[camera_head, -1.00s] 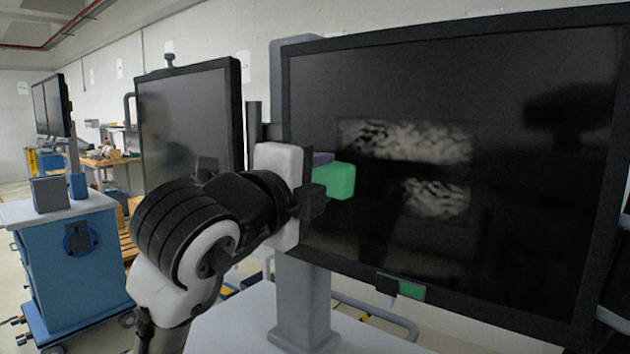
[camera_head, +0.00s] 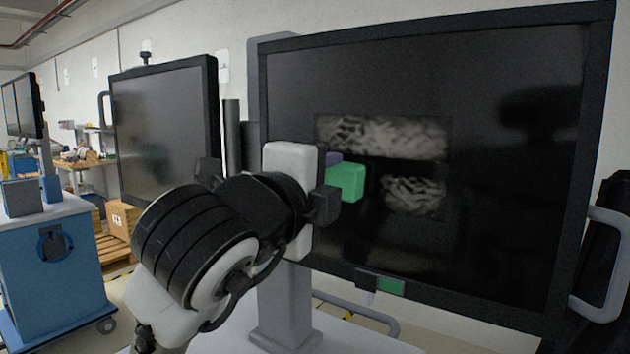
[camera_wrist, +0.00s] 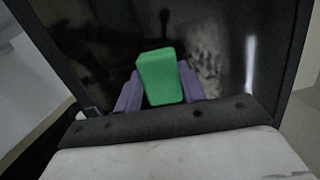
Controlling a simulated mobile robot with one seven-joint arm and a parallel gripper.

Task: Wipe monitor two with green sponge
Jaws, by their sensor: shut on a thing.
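The green sponge (camera_head: 346,182) is held in front of the large right-hand monitor (camera_head: 500,110). My gripper (camera_head: 332,174) is shut on it, and its purple fingers sit on either side of the sponge (camera_wrist: 161,77) in the wrist view. The monitor's dark screen shows two patches of pale streaks (camera_head: 384,136), left of its middle; the sponge is at the left edge of the lower patch. I cannot tell whether the sponge touches the screen. A second monitor (camera_head: 165,125) stands to the left, behind my arm. No number shows on either monitor.
A blue cart (camera_head: 55,265) stands at the far left, with more monitors (camera_head: 22,108) above it. A grey post (camera_head: 286,300) carries the large monitor. A grey handle (camera_head: 603,265) is at the right. A cardboard box (camera_head: 122,220) sits behind.

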